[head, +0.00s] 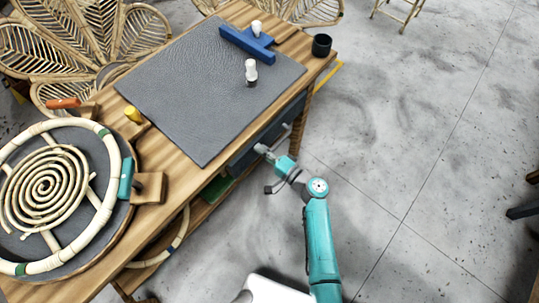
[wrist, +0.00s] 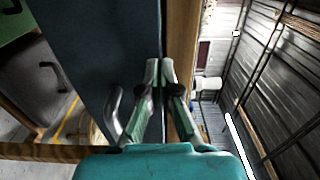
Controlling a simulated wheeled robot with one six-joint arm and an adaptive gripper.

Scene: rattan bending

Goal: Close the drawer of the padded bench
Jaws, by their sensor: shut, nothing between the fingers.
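The padded bench (head: 190,178) has a wooden top with a dark grey pad (head: 215,85). Its drawer (head: 247,152) has a dark blue-grey front below the near edge of the top; I cannot tell how far it stands out. A metal handle (head: 287,129) is on that front, and it also shows in the wrist view (wrist: 117,108). My gripper (head: 261,149) is shut and empty, at the drawer front to the left of the handle. In the wrist view my fingertips (wrist: 159,68) overlap the drawer front (wrist: 95,45); contact cannot be told.
A rattan ring form (head: 115,165) lies at the bench's left end. A blue tool (head: 247,44), a white-topped peg (head: 251,70) and a black cup (head: 321,45) stand on the bench.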

